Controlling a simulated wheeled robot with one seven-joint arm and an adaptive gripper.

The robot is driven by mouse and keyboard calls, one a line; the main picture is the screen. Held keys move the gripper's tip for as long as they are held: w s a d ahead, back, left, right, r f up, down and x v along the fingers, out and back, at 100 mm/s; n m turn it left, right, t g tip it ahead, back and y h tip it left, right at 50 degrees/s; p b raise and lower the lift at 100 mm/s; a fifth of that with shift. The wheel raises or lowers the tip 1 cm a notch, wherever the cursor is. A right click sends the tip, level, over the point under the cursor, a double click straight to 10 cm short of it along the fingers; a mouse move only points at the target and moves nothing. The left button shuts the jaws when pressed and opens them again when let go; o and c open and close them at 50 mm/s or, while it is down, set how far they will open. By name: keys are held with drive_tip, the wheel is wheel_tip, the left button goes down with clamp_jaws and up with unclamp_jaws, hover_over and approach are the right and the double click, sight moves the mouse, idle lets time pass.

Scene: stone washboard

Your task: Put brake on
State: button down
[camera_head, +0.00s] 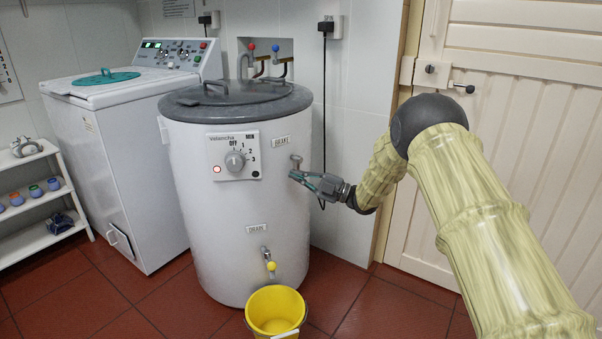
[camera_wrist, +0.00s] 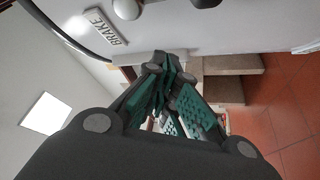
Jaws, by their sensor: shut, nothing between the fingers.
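The brake lever (camera_head: 296,160) is a small grey lever with a rounded end on the right side of the white drum machine (camera_head: 225,265). A BRAKE label (camera_head: 280,141) is just above it. In the wrist view the label (camera_wrist: 106,27) is at the upper left and a grey rounded knob (camera_wrist: 127,9) shows at the top edge. My gripper (camera_head: 292,175) is just below the lever, close to the drum wall. In the wrist view its green-padded fingers (camera_wrist: 170,68) are together and empty. I cannot tell whether they touch the lever.
A dial panel (camera_head: 233,156) with a red light is on the drum front. A drain tap (camera_head: 269,262) sits above a yellow bucket (camera_head: 275,312) on the red tiled floor. A white washer (camera_head: 120,150) and shelf (camera_head: 35,205) are left; a white door (camera_head: 510,150) is right.

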drive_tip(key=p+v, duration=0.1)
drive_tip(key=v, duration=0.8)
drive_tip(key=shift+f, duration=0.5)
drive_tip(key=shift+w+d, duration=0.1)
drive_tip(key=s+d+f+m+t+h, duration=0.2)
drive_tip(key=s+f+m+h, duration=0.3)
drive_tip(key=f, duration=0.4)
drive_tip(key=s+d+f+m+t+h, duration=0.1)
drive_tip(key=s+f+m+t+h, duration=0.15)
drive_tip(key=f+m, duration=0.5)
drive_tip(key=s+d+f+m+t+h, duration=0.2)
drive_tip(key=s+f+m+h, duration=0.25)
drive_tip(key=f, duration=0.55)
drive_tip(key=s+d+f+m+g+h, duration=0.25)
drive_tip(key=s+f, duration=0.25)
drive_tip(key=s, duration=0.5)
drive_tip(key=s+d+f+m+g+h, duration=0.2)
drive_tip(key=s+f+m, duration=0.15)
drive_tip(key=s, duration=0.65)
drive_tip(key=s+d+f+m+g+h, duration=0.25)
drive_tip(key=s+f, duration=0.35)
drive_tip(key=s, duration=0.5)
drive_tip(key=s+d+r+m+g+h, duration=0.15)
drive_tip(key=s+g, duration=0.35)
drive_tip(key=s, duration=1.4)
wheel_tip(320, 180, up, 29)
drive_tip(key=p, duration=2.9)
drive_tip(key=shift+m, duration=0.4)
